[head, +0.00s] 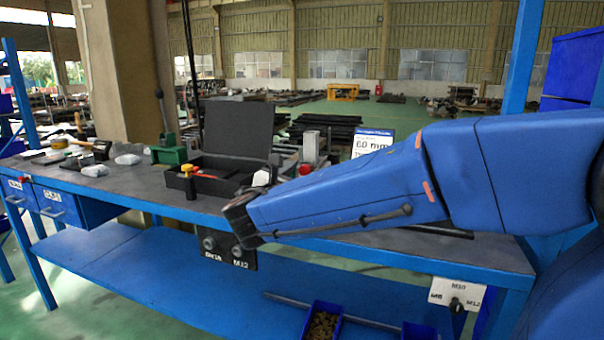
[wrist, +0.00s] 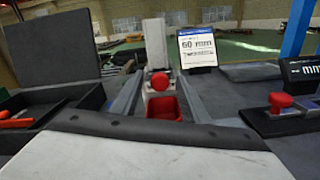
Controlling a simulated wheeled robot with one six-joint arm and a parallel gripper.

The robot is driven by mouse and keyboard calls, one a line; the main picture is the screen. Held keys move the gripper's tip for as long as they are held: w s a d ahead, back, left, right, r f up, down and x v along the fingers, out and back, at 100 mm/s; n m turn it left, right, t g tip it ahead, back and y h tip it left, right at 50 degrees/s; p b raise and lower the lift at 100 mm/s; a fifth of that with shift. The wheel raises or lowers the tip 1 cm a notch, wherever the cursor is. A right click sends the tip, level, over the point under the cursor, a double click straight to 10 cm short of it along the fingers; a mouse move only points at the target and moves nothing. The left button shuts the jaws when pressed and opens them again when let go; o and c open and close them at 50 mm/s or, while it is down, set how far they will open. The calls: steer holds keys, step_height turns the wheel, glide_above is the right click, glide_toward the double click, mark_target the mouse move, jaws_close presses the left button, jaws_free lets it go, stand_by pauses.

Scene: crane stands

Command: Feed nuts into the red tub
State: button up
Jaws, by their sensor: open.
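A small red tub (wrist: 164,107) shows in the middle of the wrist view. A round red knob (wrist: 159,82) appears just behind it, in front of a pale grey upright post (wrist: 154,44). My gripper (wrist: 160,76) appears as two grey fingers, spread apart with the tub and knob seen between them; nothing is held. I cannot tell how far the fingers are from the tub. In the head view the post (head: 310,147) stands on the bench beyond my blue arm, which hides my gripper. Brownish small parts (head: 322,326) lie in a blue bin below; I cannot tell whether they are nuts.
An open black case (head: 232,138) with red-handled tools lies left of the post. A 60 mm sign (wrist: 197,47) stands to its right, near a black unit with a red knob (wrist: 281,101). A green press (head: 167,150) and loose items occupy the bench's left.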

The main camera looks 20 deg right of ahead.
jaws_close()
steer(key=shift+v, duration=1.75)
steer(key=shift+s+a, duration=0.3)
steer(key=shift+s, duration=0.15)
jaws_free()
steer(key=shift+a, duration=0.1)
steer(key=shift+s, duration=0.1)
steer(key=v, duration=1.7)
